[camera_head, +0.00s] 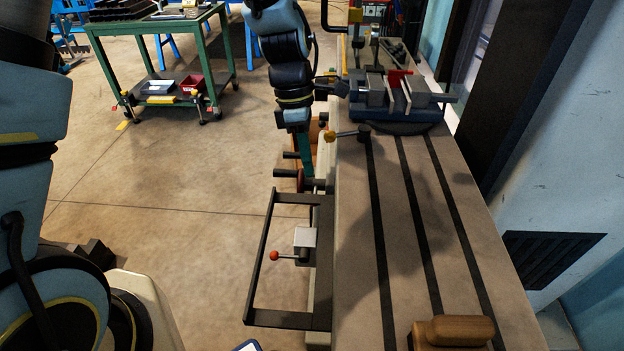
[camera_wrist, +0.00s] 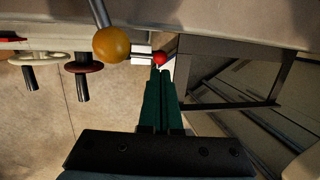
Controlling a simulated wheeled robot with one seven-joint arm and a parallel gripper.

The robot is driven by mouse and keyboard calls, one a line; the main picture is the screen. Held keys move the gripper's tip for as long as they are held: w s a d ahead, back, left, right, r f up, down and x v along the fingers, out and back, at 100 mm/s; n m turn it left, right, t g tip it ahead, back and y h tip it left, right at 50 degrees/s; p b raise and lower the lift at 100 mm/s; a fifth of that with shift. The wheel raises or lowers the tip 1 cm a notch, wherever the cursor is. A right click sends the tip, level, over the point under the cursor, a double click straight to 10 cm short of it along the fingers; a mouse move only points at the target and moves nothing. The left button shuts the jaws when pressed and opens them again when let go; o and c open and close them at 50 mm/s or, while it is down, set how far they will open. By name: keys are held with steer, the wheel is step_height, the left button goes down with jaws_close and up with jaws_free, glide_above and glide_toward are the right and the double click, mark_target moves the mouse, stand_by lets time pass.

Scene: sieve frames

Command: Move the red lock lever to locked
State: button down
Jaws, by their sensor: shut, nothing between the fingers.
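The red lock lever has a red ball knob (camera_head: 274,255) on a short rod, which points left from a grey block (camera_head: 305,239) by the dark frame at the table's left side. In the wrist view the red knob (camera_wrist: 160,58) shows just past my fingertips, with a white block beside it. My gripper (camera_head: 308,178) hangs beside the table's left edge, apart from the knob in the head view. Its green fingers (camera_wrist: 159,76) are together and empty. The wrist view does not show whether they touch the knob. No lock marking is readable.
A yellow-knobbed lever (camera_head: 330,136) sticks out from the table edge near my gripper; its knob (camera_wrist: 111,44) is large in the wrist view. Dark handles (camera_head: 286,174) stand close by. A vise (camera_head: 396,100) sits on the slotted table (camera_head: 405,220). The floor to the left is open.

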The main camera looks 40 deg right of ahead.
steer(key=shift+p+x, duration=0.55)
steer(key=shift+x, duration=2.1)
steer(key=shift+s+a+f, duration=0.2)
steer(key=shift+s+f, duration=0.05)
steer(key=shift+f, duration=0.15)
